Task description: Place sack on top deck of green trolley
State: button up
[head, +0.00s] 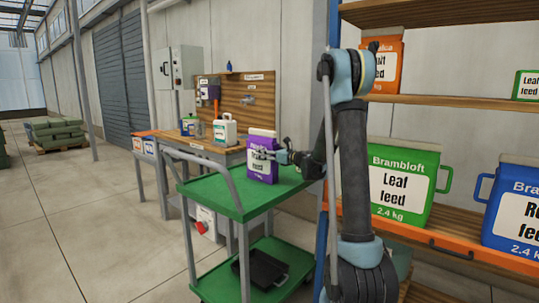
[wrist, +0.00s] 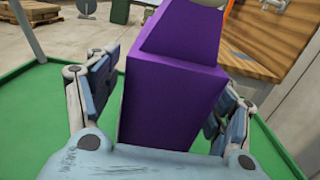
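The purple sack (head: 262,160), with a white label, stands upright on the top deck (head: 222,193) of the green trolley, near its far right part. Its base appears to rest on the deck. My gripper (head: 272,154) is at the sack from the right. In the wrist view the sack (wrist: 172,85) is between the two spread fingers of my gripper (wrist: 168,90). A gap shows between the left finger and the sack. The right finger is close to the sack's side and partly hidden by it. The green deck (wrist: 32,118) shows around them.
A wooden workbench (head: 215,152) with a white jug (head: 224,131) stands behind the trolley. A black tray (head: 262,269) lies on the lower deck. A shelf rack with a green sack (head: 400,185) and a blue sack (head: 515,215) is at the right.

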dwell(0.4)
jog(key=v, duration=1.2)
jog(key=s+f+n+g+h, duration=0.3)
jog(key=s+n, duration=0.4)
jog(key=s, duration=0.5)
jog(key=s+f+n+g+h, duration=0.3)
jog(key=s+n, duration=0.4)
jog(key=s, duration=0.5)
jog(key=s+d+f+n+g+h, duration=0.1)
jog(key=s+d+f+n+h, duration=0.1)
jog(key=s, duration=0.5)
jog(key=s+d+f+n+g+h, duration=0.1)
jog(key=s+d+f+n+h, duration=0.2)
jog(key=s+d+f+n, duration=0.2)
jog(key=s+d+f+n+g+h, duration=0.1)
jog(key=s+d+f+n+h, duration=0.2)
jog(key=s+d, duration=0.4)
jog(key=s+f+n, duration=0.1)
jog(key=s, duration=0.1)
jog(key=shift+s+d+n, duration=0.3)
jog(key=shift+s+n, duration=0.1)
jog(key=shift+f, duration=0.1)
